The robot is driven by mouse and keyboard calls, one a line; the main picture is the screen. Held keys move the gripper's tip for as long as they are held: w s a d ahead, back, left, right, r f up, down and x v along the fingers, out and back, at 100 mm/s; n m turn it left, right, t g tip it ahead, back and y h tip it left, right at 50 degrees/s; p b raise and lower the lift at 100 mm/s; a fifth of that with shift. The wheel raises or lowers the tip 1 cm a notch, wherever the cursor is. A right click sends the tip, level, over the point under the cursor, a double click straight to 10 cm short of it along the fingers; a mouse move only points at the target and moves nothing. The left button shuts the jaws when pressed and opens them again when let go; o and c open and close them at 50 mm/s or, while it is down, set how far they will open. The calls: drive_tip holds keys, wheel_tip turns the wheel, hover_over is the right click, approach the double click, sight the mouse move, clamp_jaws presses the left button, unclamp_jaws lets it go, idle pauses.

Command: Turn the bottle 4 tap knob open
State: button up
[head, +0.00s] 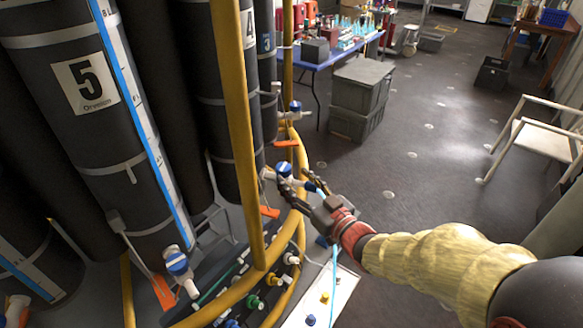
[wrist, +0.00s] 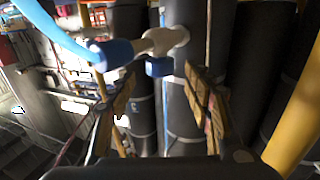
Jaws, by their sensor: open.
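Bottle 4 is a tall dark cylinder (head: 232,120) with its number plate (head: 249,30) partly behind a yellow pole. Its tap, with a blue knob (head: 284,169), sticks out low on the bottle's right side. In the wrist view a pale tap body (wrist: 155,43) has a blue knob (wrist: 158,67) below and a blue end at left. My gripper (head: 300,184) is open beside the tap, fingers pointing toward it. In the wrist view the gripper's fingers (wrist: 162,95) stand apart, with the knob above the gap between them. I cannot tell whether they touch it.
The yellow pole (head: 236,130) and a curved yellow rail (head: 283,238) stand close by. Bottle 5 (head: 85,85) with its own blue-knobbed tap (head: 177,263) is left. Grey crates (head: 360,85) and a blue table (head: 330,58) stand behind.

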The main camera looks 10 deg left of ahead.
sight(288, 173)
drive_tip(key=b+x, duration=0.1)
drive_tip(key=x, duration=0.5)
drive_tip(key=shift+a, duration=0.1)
drive_tip(key=shift+c, duration=1.2)
drive_tip(key=c, duration=0.9)
drive_tip(key=shift+c, duration=0.2)
